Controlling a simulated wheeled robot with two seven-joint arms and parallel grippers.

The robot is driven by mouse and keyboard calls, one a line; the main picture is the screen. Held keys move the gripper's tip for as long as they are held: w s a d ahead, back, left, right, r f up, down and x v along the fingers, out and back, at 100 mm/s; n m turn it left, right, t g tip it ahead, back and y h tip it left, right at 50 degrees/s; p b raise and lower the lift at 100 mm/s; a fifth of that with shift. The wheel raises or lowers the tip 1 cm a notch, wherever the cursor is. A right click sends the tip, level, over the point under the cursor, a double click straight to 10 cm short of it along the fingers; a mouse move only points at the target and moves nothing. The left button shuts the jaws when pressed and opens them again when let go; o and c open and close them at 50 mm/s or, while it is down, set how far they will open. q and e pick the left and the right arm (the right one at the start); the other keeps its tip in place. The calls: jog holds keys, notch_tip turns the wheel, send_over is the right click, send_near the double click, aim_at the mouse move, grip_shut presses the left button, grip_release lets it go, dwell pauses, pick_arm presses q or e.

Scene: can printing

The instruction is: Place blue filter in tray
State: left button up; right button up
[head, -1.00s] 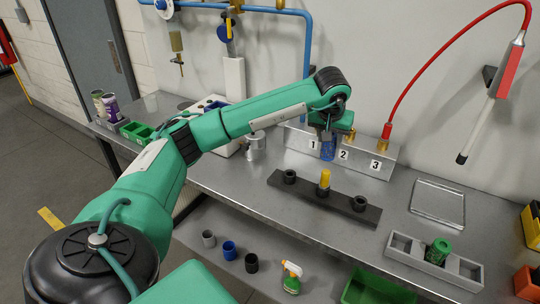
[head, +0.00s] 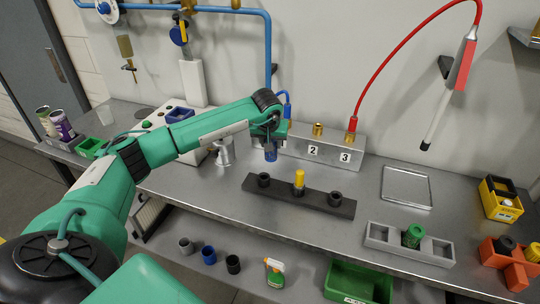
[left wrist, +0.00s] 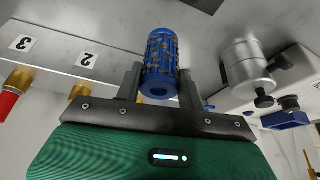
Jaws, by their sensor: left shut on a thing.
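My left gripper (head: 269,134) is shut on the blue filter (head: 270,151) and holds it above the bench, in front of the numbered metal block (head: 325,148). In the left wrist view the blue filter (left wrist: 161,50), a patterned cylinder, sits between the two fingers of my left gripper (left wrist: 160,82). A grey compartment tray (head: 378,233) is at the bench's front right, with a green filter (head: 412,236) in its middle compartment. A flat silver tray (head: 406,187) lies behind it, empty. My right gripper is not in view.
A dark bar (head: 325,202) with two black rings and a yellow cylinder (head: 299,181) lies on the bench between the filter and the trays. A red hose (head: 383,62) rises from the block. Yellow (head: 500,198) and orange (head: 517,265) holders stand far right.

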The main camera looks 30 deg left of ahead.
aim_at(271, 159)
pick_arm(q)
notch_tip(271, 159, down, 3)
jog(key=shift+r, duration=0.2)
jog(key=shift+f+p, duration=0.4)
jog(key=shift+f, duration=0.1)
notch_tip(271, 159, down, 3)
jog(key=shift+f+p, duration=0.2)
jog(key=shift+p, duration=0.35)
jog(key=shift+f, duration=0.25)
jog(key=o, duration=1)
jog(key=shift+f, duration=0.1)
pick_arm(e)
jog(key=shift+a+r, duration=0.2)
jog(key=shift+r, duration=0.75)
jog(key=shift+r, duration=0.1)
